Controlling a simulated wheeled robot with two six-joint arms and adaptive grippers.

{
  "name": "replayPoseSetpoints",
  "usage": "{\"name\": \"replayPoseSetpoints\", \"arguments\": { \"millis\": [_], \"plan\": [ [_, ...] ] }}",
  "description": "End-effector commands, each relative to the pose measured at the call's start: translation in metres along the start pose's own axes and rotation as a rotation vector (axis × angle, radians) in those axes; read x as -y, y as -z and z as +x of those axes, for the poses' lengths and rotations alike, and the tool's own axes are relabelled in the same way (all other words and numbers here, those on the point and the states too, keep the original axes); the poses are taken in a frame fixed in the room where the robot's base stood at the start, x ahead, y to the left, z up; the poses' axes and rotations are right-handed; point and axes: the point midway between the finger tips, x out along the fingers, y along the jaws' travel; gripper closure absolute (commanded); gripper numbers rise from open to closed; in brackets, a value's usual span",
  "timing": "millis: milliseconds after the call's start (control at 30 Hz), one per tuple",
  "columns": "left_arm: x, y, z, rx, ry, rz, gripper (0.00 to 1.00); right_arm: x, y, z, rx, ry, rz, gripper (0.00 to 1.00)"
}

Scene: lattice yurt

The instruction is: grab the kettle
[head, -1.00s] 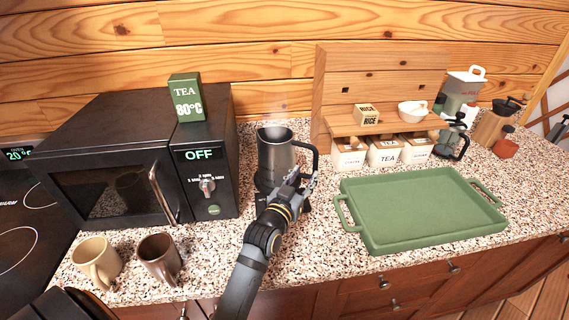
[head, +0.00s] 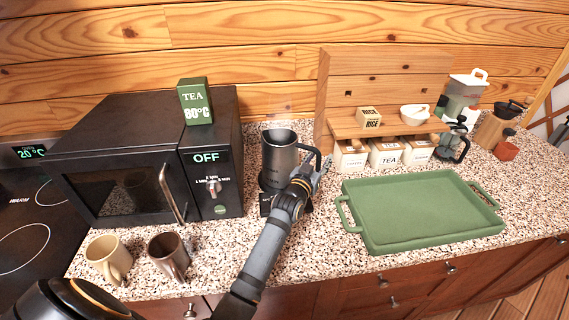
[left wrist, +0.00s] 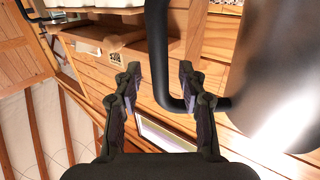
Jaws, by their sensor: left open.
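The kettle (head: 280,161) is a dark grey metal jug with a black handle on its right side. It stands upright on a dark base (head: 266,205) on the counter. My left gripper (head: 317,172) is open at the handle, its arm crossing in front of part of the base. In the left wrist view the kettle's shiny body (left wrist: 280,75) fills the right side. The upright bar of the handle (left wrist: 158,50) shows in the gap between the two open fingers (left wrist: 160,78). I cannot tell whether either finger touches it. My right gripper is not in view.
A microwave (head: 110,190) with a green tea box (head: 195,101) on top stands left of the kettle. Two mugs, cream (head: 106,258) and brown (head: 168,255), stand at the front left. An empty green tray (head: 415,215) lies to the right. A wooden shelf (head: 385,129) stands behind.

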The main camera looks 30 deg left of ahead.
Motion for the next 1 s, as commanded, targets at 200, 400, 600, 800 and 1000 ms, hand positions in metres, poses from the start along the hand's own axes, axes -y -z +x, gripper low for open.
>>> {"name": "replayPoseSetpoints", "arguments": {
  "millis": [200, 400, 600, 800, 1000],
  "plan": [
    [-0.0001, -0.0003, -0.0003, 0.000, 0.000, 0.000, 0.82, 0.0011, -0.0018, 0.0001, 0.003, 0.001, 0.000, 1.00],
    [-0.0001, -0.0005, -0.0005, 0.001, 0.000, 0.000, 1.00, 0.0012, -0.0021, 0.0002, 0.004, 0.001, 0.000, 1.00],
    [-0.0001, -0.0007, -0.0005, 0.001, 0.000, 0.000, 1.00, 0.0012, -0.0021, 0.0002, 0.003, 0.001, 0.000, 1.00],
    [-0.0001, -0.0008, -0.0006, 0.002, 0.000, 0.000, 1.00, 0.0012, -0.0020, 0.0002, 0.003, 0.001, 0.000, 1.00],
    [0.0001, 0.0018, -0.0004, -0.004, 0.001, 0.003, 1.00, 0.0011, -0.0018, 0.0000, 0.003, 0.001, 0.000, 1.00]
  ]
}}
